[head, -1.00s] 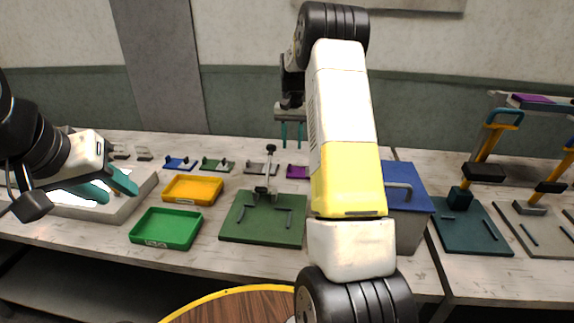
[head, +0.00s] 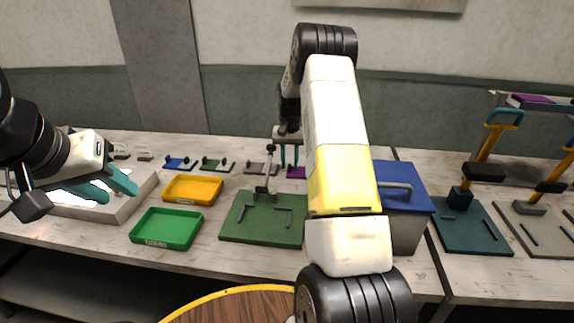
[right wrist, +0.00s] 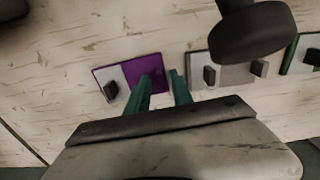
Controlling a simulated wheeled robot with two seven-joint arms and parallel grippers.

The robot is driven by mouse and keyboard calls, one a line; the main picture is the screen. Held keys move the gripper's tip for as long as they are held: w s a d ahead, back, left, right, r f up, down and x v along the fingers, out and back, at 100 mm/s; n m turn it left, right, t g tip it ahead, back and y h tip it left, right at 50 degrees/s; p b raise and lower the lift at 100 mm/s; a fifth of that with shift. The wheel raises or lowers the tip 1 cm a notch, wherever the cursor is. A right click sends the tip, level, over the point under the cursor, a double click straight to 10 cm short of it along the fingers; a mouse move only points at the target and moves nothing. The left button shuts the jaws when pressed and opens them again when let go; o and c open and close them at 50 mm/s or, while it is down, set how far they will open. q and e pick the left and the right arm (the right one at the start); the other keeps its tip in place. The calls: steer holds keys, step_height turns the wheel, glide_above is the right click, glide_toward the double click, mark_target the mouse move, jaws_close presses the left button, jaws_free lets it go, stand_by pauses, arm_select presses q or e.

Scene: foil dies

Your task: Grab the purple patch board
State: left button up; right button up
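The purple patch board (head: 296,172) lies flat at the back of the table in the head view, partly hidden by my right arm. My right gripper (head: 289,156) is above the board, open and empty. In the right wrist view its teal fingers (right wrist: 161,88) are apart, the left one overlapping the purple half and the right one just beyond the board's edge. My left gripper (head: 106,187) is open and empty at the far left, above a pale box.
Grey (head: 262,168), green (head: 216,165) and blue (head: 180,163) boards lie in the same row. Yellow (head: 193,188) and green (head: 167,228) trays, a green fixture plate (head: 262,230) with a post and a blue-lidded box (head: 405,180) stand nearer.

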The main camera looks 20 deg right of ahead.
jaws_close()
steer(key=shift+r, duration=0.1)
